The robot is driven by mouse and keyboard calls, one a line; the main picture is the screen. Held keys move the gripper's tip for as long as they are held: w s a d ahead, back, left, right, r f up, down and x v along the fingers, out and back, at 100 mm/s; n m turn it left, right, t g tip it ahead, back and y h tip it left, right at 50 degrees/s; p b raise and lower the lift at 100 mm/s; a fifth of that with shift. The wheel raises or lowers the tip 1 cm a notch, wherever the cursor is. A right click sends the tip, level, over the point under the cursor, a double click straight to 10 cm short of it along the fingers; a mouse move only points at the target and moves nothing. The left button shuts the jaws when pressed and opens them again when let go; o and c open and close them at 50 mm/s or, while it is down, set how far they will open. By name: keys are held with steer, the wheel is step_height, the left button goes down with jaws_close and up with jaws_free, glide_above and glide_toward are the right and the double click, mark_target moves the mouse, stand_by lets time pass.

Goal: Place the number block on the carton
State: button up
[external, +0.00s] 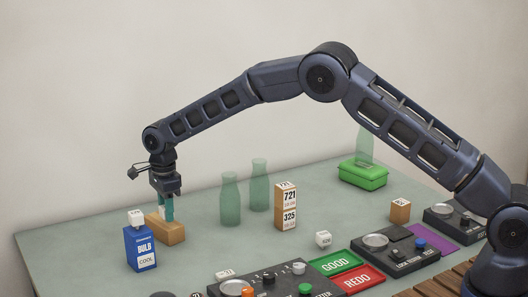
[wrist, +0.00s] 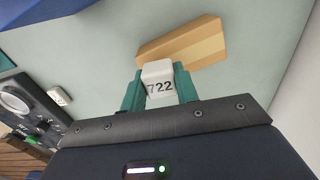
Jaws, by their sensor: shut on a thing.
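My gripper (external: 166,212) points down at the left of the table, its teal fingers close to a tan box. In the wrist view my gripper (wrist: 160,85) is shut on a white number block (wrist: 159,79) marked 722. The arm and fingers mostly hide this block in the external view. The tan box, which looks like the carton (external: 170,235), also shows in the wrist view (wrist: 190,43), just beyond the block. I cannot tell whether the block touches it.
Green bottles (external: 230,203) and stacked numbered blocks (external: 286,207) stand to the right. Control panels, a green tray (external: 335,263) and a red tray (external: 357,279) line the front. Table behind the carton is clear.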

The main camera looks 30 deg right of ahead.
steer(key=shift+f, duration=0.35)
steer(key=shift+f, duration=0.1)
steer(key=o, duration=0.9)
steer(key=shift+o, duration=0.2)
step_height(320, 180, up, 12)
